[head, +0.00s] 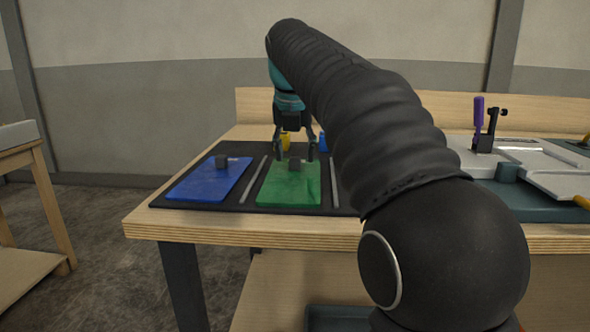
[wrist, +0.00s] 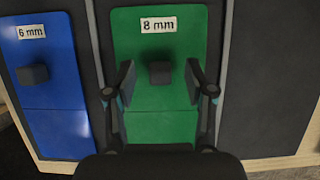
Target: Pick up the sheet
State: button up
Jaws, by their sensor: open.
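A green sheet (head: 289,187) lies flat on a dark mat at the front of the table. In the wrist view the green sheet (wrist: 160,127) bears an "8 mm" label and a small dark block (wrist: 160,72). A blue sheet (head: 209,183) lies to its left; in the wrist view the blue sheet (wrist: 50,90) is labelled "6 mm" and also has a dark block. My gripper (head: 295,156) is open over the green sheet. In the wrist view my gripper's fingertips (wrist: 159,83) appear on either side of the green sheet's block, with gaps; their exact height is unclear.
The dark mat (head: 229,204) has thin grey strips (head: 253,180) beside the green sheet. Yellow (head: 285,141) and blue items stand behind my gripper. A pale fixture (head: 540,165) with a purple-handled clamp (head: 479,112) stands at the right. My arm hides part of the table.

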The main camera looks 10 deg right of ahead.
jog(key=shift+w+f, duration=0.25)
jog(key=shift+f, duration=0.25)
grip_shut()
jog(key=shift+r, duration=0.1)
